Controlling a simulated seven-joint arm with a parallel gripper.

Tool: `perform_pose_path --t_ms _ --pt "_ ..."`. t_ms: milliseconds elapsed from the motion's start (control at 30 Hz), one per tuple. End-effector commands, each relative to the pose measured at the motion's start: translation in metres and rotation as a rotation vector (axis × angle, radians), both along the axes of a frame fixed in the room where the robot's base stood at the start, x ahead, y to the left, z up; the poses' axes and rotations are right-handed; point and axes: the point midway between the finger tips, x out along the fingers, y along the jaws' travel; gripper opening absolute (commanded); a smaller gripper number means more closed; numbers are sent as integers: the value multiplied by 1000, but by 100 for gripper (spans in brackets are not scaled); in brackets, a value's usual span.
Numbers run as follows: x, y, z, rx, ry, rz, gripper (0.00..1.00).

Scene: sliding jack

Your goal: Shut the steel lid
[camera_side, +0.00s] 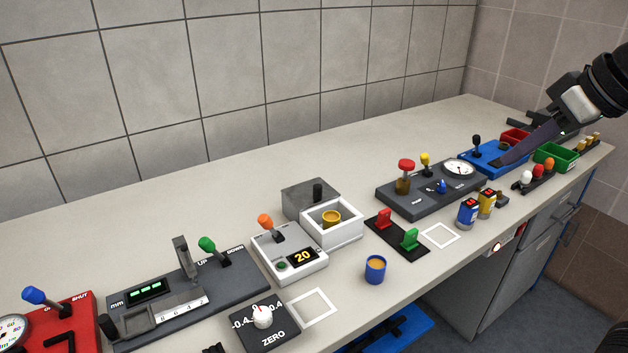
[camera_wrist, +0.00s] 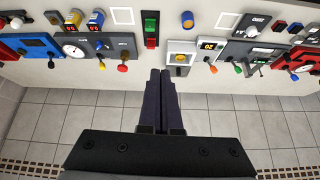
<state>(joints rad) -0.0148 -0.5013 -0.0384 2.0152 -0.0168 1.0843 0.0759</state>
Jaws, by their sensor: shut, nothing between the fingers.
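The steel lid (camera_side: 305,191) is a grey slab with a black knob (camera_side: 318,190). It sits behind a white open-topped box (camera_side: 345,238), and the opening is uncovered. A yellow round piece (camera_side: 331,218) shows inside the box. In the wrist view the box (camera_wrist: 171,46) and the lid (camera_wrist: 186,71) show just right of and above my fingertips. My gripper (camera_wrist: 160,72) has its two dark fingers together, with nothing between them. In the side view my gripper (camera_side: 499,163) is at the far right, apart from the lid.
A dark gauge panel (camera_side: 390,198) with a red knob (camera_side: 406,164) stands right of the box. A white panel (camera_side: 313,268) reading 20, with an orange lever (camera_side: 265,221), stands at its left. A blue cup (camera_side: 375,270) is in front. The tiled wall is behind.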

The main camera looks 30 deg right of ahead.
Motion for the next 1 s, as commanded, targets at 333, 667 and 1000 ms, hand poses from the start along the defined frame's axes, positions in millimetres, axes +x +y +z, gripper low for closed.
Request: perform_pose_path --t_ms 333,667,1000 --pt "144 13 69 8 9 -3 0" --pt "274 38 49 9 54 4 0" --pt "379 71 -51 -4 140 32 0"
